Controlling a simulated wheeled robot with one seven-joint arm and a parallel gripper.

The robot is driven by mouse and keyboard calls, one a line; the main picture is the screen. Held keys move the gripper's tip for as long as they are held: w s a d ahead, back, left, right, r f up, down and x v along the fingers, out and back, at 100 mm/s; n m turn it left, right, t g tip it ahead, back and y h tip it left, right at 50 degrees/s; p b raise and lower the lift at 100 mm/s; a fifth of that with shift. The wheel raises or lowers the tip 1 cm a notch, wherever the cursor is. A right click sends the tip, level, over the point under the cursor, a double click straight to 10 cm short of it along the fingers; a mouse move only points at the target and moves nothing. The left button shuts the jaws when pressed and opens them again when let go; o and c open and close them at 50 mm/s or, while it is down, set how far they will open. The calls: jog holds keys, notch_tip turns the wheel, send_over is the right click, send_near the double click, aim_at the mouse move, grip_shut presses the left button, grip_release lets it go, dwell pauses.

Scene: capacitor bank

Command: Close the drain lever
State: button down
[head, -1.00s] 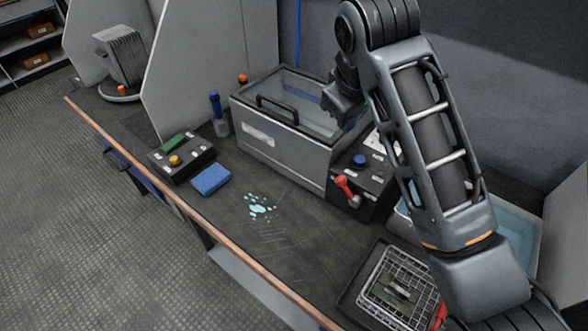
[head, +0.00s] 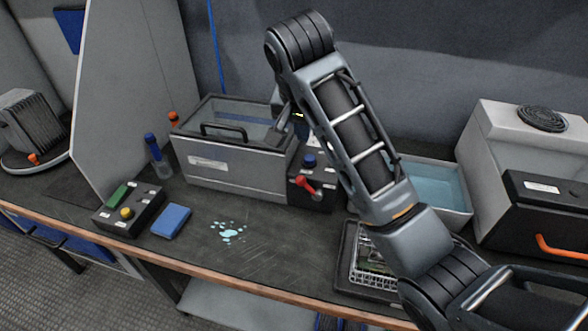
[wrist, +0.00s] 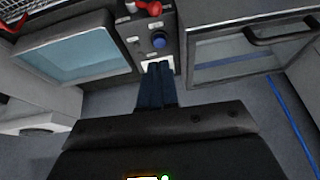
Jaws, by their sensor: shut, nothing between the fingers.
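The red lever (head: 307,185) sits on the front of a dark control box at the right end of the grey tank. It points up and left in the head view. In the wrist view the red lever (wrist: 150,7) is at the top edge, partly cut off. My gripper (wrist: 158,66) is shut and empty, its dark fingers together over the pale plate on the box, on the far side of the blue knob (wrist: 159,40) from the lever. I cannot tell whether the fingertips touch the plate. In the head view my arm hides most of the gripper.
The grey tank (head: 235,175) with a black-handled lid stands left of the box. A water basin (head: 440,190) and a wire basket (head: 368,268) lie right. A blue sponge (head: 171,221), a button box (head: 128,211) and a puddle (head: 230,232) are on the bench. A white machine (head: 500,130) stands far right.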

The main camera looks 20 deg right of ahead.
jog(key=b, duration=0.1)
send_over(297, 178)
jog(key=d, duration=0.1)
jog(key=f, duration=1.1)
jog(key=shift+s+d+f, duration=0.15)
jog(key=shift+s+f, duration=0.05)
jog(key=shift+s+a+f, duration=0.2)
jog(key=shift+f, duration=0.55)
jog(key=shift+w+a+f+p, duration=0.1)
jog(key=shift+w+a+p, duration=0.15)
jog(key=shift+a+p, duration=0.2)
jog(key=shift+w+a+f, duration=0.35)
jog(key=shift+w+f, duration=0.05)
jog(key=shift+f, duration=0.1)
